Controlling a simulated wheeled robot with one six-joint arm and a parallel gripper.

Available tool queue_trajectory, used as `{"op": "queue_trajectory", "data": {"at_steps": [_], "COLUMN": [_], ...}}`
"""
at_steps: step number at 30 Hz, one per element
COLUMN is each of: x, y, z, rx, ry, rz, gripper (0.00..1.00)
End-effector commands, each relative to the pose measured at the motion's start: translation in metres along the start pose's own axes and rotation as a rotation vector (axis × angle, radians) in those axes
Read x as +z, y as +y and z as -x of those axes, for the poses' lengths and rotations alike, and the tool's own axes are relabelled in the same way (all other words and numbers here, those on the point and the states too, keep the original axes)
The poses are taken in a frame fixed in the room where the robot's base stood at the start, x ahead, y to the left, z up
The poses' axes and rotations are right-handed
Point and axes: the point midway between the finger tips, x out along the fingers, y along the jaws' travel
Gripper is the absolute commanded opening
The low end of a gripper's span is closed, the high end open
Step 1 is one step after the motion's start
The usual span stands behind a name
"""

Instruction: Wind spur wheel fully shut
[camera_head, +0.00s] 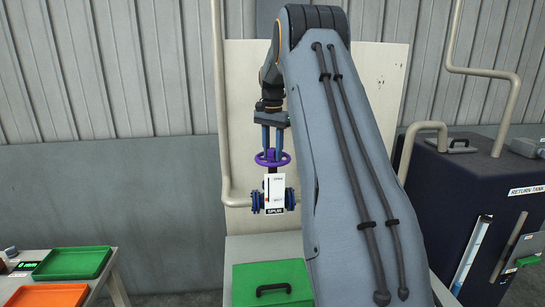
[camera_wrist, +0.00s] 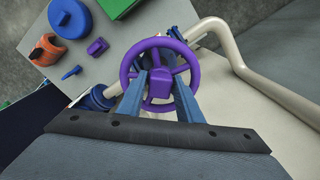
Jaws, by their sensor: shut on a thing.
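The spur wheel is a purple handwheel (camera_head: 259,159) on top of a valve with blue flanges (camera_head: 290,200). A white indicator plate (camera_head: 275,189) and a dark label reading SPUR (camera_head: 275,211) are on the valve's front. My gripper (camera_head: 273,150) points down at the wheel from above. In the wrist view the wheel (camera_wrist: 128,76) is seen from above, with my gripper (camera_wrist: 161,78) at its middle. The two blue fingers reach in on either side of the square hub, and the gripper is shut on the wheel. The fingertips' exact contact is partly hidden.
A beige pipe (camera_head: 221,90) runs upright close to the left of the valve. A green case (camera_head: 245,285) sits on the surface below. A dark return tank (camera_head: 455,190) stands at right. A table at left holds a green tray (camera_head: 72,263) and an orange tray (camera_head: 48,296).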

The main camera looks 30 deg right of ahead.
Motion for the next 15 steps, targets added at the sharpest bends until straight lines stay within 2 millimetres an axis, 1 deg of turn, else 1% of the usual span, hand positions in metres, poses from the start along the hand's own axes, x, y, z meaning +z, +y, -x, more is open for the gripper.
{"op": "queue_trajectory", "data": {"at_steps": [3, 7, 10, 15], "x": [-0.0014, -0.0015, -0.0016, -0.0016], "y": [0.0006, 0.0007, 0.0007, 0.0008], "z": [0.0006, 0.0006, 0.0006, 0.0007], "rx": [-0.001, -0.001, -0.001, -0.001], "ry": [0.003, 0.003, 0.003, 0.003], "rz": [-0.141, -0.256, -0.291, -0.294], "gripper": [0.13, 0.13, 0.13, 0.13]}}
